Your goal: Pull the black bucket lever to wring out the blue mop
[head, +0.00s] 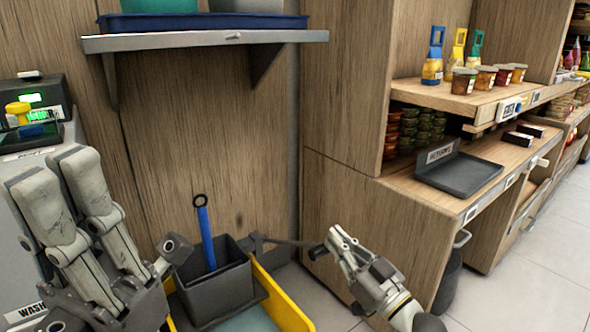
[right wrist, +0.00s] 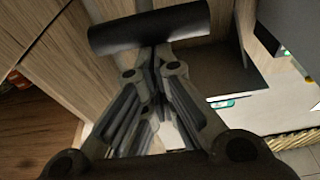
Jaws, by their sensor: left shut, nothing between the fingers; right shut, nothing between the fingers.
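The blue mop (head: 207,238) stands in the black wringer basket (head: 222,290) on the yellow bucket (head: 283,302); its lower end is hidden. The black bucket lever (head: 285,242) reaches right from the basket and ends in a black grip (head: 318,252). My right gripper (head: 337,238) is shut and empty, with its fingertips at this grip. In the right wrist view the grip (right wrist: 150,27) lies crosswise at the fingertips (right wrist: 156,58), not between them; I cannot tell whether they touch. My left gripper (head: 55,168) is shut and empty, left of the bucket, fingers pointing up.
A wooden cabinet (head: 350,215) stands close behind my right gripper. A wall shelf (head: 205,40) hangs above the mop. A counter with a dark tray (head: 460,175) and shelves of jars are at right. The floor (head: 535,275) at lower right is clear.

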